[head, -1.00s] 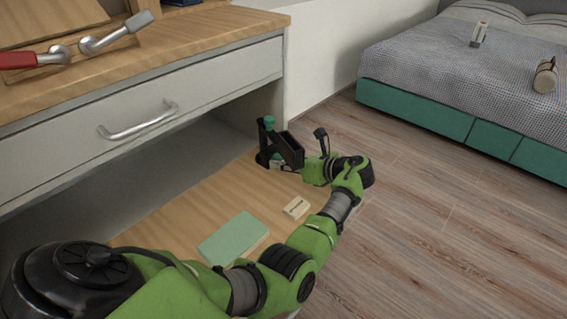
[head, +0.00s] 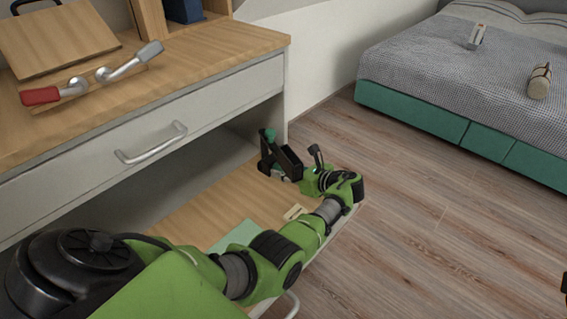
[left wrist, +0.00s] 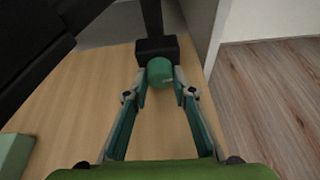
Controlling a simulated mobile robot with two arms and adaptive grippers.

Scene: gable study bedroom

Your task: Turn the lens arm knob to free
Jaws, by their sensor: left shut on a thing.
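The black lens arm device (head: 288,161) stands at the far end of the wooden board (head: 195,210), with a green-teal tip (head: 269,135) on its post. In the left wrist view a round teal knob (left wrist: 160,72) sits at a black block (left wrist: 156,48) with a dark post rising behind it. My left gripper (left wrist: 161,88) is shut on this knob, one finger on each side. In the head view my left gripper (head: 284,176) is partly hidden behind the black device, and the knob between the fingers cannot be made out.
A pale green slab (head: 237,235) and a small cream block (head: 295,212) lie on the board, partly behind my left arm. The desk (head: 225,48) with its drawer handle (head: 152,144) overhangs at left. Open floor (head: 430,220) lies right, before the bed (head: 420,110).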

